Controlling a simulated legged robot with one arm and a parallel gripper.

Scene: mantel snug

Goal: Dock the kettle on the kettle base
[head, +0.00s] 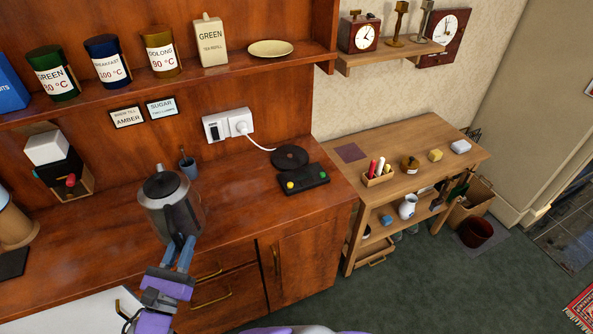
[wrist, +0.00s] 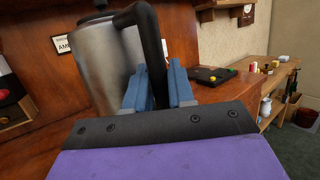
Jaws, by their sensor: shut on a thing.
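The kettle (head: 172,204), a silver jug with a dark lid and black handle, is at the left part of the wooden counter in the head view. My gripper (head: 181,240) is shut on its black handle, which shows between the blue fingers in the wrist view (wrist: 158,88). The kettle (wrist: 113,62) looks upright; I cannot tell whether its bottom touches the counter. The kettle base (head: 290,157) is a round black disc at the back right of the counter, with a white cord running to the wall socket. Nothing stands on it.
A black panel with yellow and green buttons (head: 304,179) lies just in front of the base. A small blue cup (head: 188,167) stands behind the kettle. The counter (head: 240,188) between kettle and base is clear. A shelf (head: 200,79) with tins overhangs the back.

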